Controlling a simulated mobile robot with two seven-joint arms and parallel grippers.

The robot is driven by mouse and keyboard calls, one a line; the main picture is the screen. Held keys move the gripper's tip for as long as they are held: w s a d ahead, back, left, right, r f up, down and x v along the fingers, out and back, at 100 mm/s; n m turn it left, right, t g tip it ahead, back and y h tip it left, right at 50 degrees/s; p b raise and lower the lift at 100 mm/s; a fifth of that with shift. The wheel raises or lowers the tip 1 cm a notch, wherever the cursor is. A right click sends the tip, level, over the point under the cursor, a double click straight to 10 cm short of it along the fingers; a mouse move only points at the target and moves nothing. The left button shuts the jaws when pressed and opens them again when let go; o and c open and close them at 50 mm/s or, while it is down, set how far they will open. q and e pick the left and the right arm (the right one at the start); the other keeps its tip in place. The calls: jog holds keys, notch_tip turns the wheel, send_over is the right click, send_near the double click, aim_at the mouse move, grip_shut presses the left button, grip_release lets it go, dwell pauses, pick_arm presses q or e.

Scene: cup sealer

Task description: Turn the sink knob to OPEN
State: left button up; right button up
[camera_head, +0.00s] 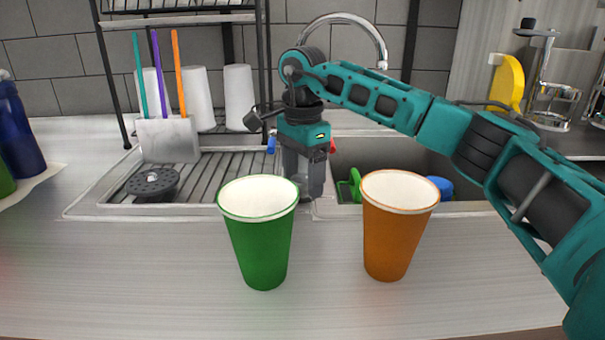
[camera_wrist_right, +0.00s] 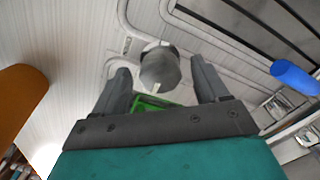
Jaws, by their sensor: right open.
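The sink knob (camera_wrist_right: 159,68) is a short grey cylinder with a paler edge on the sink's rim. It shows between the two dark fingers of my right gripper in the right wrist view. In the head view my right gripper (camera_head: 303,188) points down at the strip between the drainboard and the basin. It is open, with a finger on either side of the knob; a gap shows on both sides in the wrist view. I cannot tell the exact height of the fingertips against the knob. No OPEN marking is readable. My left gripper is out of view.
A green cup (camera_head: 262,245) and an orange cup (camera_head: 392,235) stand on the counter in front. The sink basin (camera_head: 375,155) holds a green item. A drain cover (camera_head: 152,183) and a utensil holder (camera_head: 168,140) stand at left. The faucet (camera_head: 382,50) arches behind.

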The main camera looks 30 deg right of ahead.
jog(key=shift+c, duration=0.5)
jog(key=c, duration=1)
jog(key=shift+o, duration=0.2)
